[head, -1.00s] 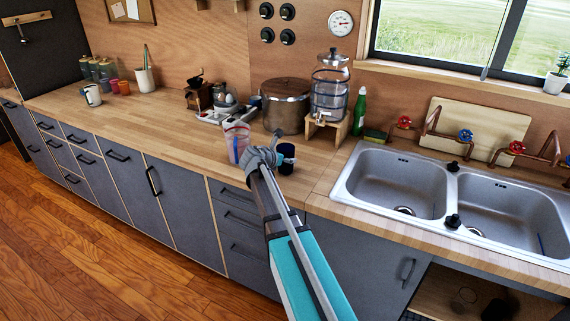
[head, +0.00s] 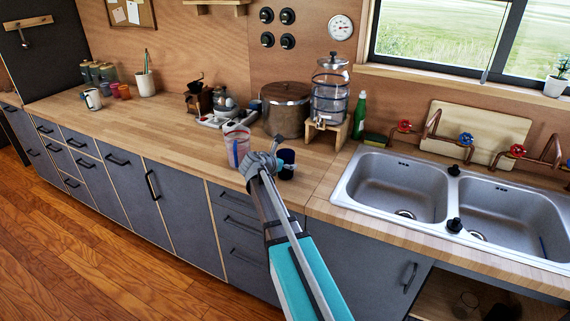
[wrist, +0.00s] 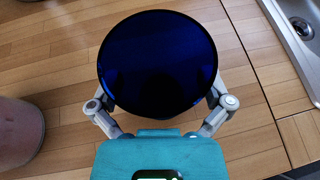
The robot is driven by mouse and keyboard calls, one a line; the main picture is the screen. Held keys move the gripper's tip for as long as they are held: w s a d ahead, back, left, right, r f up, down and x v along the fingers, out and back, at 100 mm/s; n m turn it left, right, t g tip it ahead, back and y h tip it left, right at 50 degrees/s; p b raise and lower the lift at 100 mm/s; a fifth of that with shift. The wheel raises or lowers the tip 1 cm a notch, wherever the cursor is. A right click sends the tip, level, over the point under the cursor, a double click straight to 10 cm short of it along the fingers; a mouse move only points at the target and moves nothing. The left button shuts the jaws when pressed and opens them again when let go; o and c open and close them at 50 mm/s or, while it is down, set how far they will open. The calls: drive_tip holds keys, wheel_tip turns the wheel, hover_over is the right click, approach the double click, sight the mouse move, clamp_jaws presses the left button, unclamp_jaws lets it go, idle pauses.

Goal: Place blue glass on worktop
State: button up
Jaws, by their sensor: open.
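The blue glass (head: 287,164) is dark blue and appears to stand upright on the wooden worktop (head: 180,128), near its front edge and left of the sink. In the wrist view its round, dark blue top (wrist: 158,62) fills the middle of the picture. My gripper (head: 265,163) is at the glass, with its open fingers on either side of it. The fingertips are hidden by the glass in the wrist view, so I cannot tell whether they touch it.
A large pot (head: 286,108) and a glass dispenser (head: 330,92) stand behind. The double sink (head: 395,188) is to the right. The worktop farther left has free room.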

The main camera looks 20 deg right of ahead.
drive_tip(key=shift+r, duration=0.15)
drive_tip(key=shift+s+a+r+p, duration=0.1)
drive_tip(key=shift+a+r+p, duration=0.1)
drive_tip(key=shift+p, duration=0.1)
drive_tip(key=p+v, duration=0.5)
drive_tip(key=v, duration=0.6)
drive_tip(key=shift+a, duration=0.25)
drive_tip(key=shift+s, duration=0.1)
drive_tip(key=s+a+f+m+g+y, duration=0.2)
drive_tip(key=s+a+f+m+y, duration=0.1)
drive_tip(key=s+m, duration=0.4)
drive_tip(key=s+a+f+m+g+y, duration=0.2)
drive_tip(key=s+a+f+m+y, duration=0.2)
drive_tip(key=s+a+m, duration=0.2)
drive_tip(key=s+a+f+m+g+y, duration=0.1)
drive_tip(key=s+a+f+m+y, duration=0.2)
drive_tip(key=s+m, duration=0.5)
drive_tip(key=shift+a+f+m+g+y, duration=0.35)
drive_tip(key=shift+a+m+y, duration=0.35)
drive_tip(key=shift+m, duration=0.5)
